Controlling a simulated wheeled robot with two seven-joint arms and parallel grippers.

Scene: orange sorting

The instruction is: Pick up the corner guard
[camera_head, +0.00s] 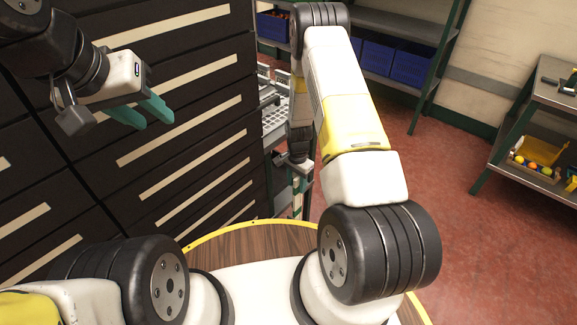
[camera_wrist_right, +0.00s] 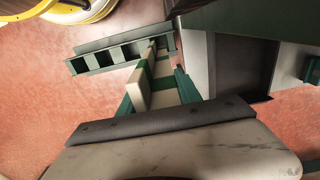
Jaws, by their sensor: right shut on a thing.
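The corner guard (camera_wrist_right: 163,72), a long strip banded in green and off-white, is between the fingers of my right gripper (camera_wrist_right: 158,95) in the right wrist view. The right gripper is shut on it. In the head view, the right gripper (camera_head: 300,182) is low beside the dark drawer cabinet, and a small part of the banded guard (camera_head: 297,203) shows below it. My left gripper (camera_head: 143,112) is open and empty, with its teal fingers apart in front of the cabinet.
The dark drawer cabinet (camera_head: 190,110) fills the left. A dark green slotted frame (camera_wrist_right: 115,57) lies near the guard's far end. Shelves with blue bins (camera_head: 411,66) stand behind. A table with a yellow bin (camera_head: 541,150) is at right. Red floor (camera_head: 470,240) between is clear.

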